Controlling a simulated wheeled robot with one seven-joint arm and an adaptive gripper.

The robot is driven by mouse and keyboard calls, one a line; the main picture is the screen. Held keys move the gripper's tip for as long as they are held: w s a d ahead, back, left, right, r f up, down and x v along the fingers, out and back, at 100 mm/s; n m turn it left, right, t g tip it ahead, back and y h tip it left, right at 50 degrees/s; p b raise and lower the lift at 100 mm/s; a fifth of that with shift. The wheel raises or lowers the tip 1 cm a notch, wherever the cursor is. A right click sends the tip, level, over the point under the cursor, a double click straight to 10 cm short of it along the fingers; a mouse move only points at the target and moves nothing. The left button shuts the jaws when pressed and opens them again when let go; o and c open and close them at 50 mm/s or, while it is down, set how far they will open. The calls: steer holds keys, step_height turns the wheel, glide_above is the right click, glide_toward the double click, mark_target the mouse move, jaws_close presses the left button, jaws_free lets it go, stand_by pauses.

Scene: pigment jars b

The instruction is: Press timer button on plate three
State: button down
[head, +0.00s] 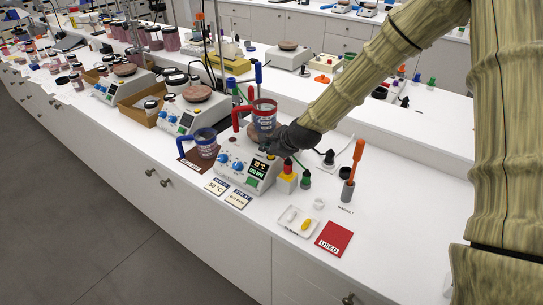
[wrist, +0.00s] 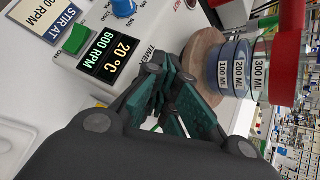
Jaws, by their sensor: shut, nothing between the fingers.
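The nearest stirring hot plate (head: 232,178) has a white sloped front with blue knobs (head: 238,166), a green switch (head: 252,182) and a lit display (head: 259,167). No plate number is readable on it. In the wrist view the display (wrist: 108,54) reads 20 °C and 600 RPM, beside the green switch (wrist: 77,39). A partly covered label beginning "TIME" (wrist: 149,56) is printed next to the display. My gripper (head: 270,147) is shut and empty over the display end of this plate. In the wrist view its fingers (wrist: 165,82) hide the panel beyond the label, and no timer button is visible.
A red-handled beaker (head: 264,117) stands on the plate top, close to my gripper. A blue-handled beaker (head: 205,145) stands left on a brown mat. A yellow block with a red top (head: 287,178) stands right. A red "USED" mat (head: 334,238) lies nearer the edge.

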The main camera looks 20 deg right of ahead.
mark_target(269, 157)
steer(key=shift+f, duration=0.3)
steer(key=shift+r, duration=0.1)
stand_by(0.4)
steer(key=shift+r+p, duration=0.45)
steer(key=shift+r, duration=0.45)
steer(key=shift+r+p, duration=1.95)
steer(key=shift+r, duration=1)
